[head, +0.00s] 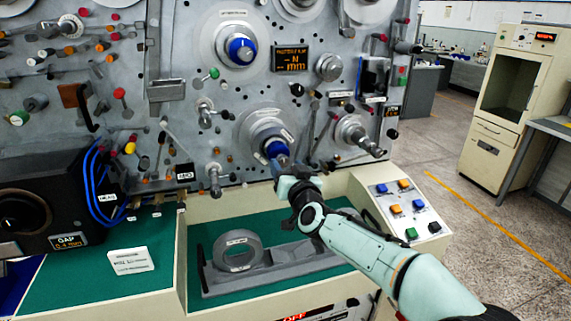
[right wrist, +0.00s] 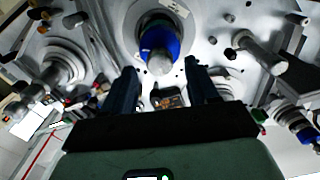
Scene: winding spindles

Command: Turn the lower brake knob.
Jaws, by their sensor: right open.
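The lower brake knob (head: 275,149) is blue with a grey nose and sits on a round pale flange low on the machine's front panel. My right gripper (head: 281,168) is at its lower edge in the head view and hides part of it. In the right wrist view the knob (right wrist: 158,38) is at the top centre, beyond the tips of the two dark, spread fingers (right wrist: 160,70). The gripper is open with nothing held; I cannot tell whether a fingertip touches the knob. A similar upper blue knob (head: 240,50) is higher on the panel. My left gripper is not in view.
Metal posts (head: 352,132) and levers stick out around the knob. Below are a grey ring (head: 238,250) on a grey holder, a white card (head: 130,261) on green matting, and a button console (head: 405,205) at right. A small display (head: 291,58) is above.

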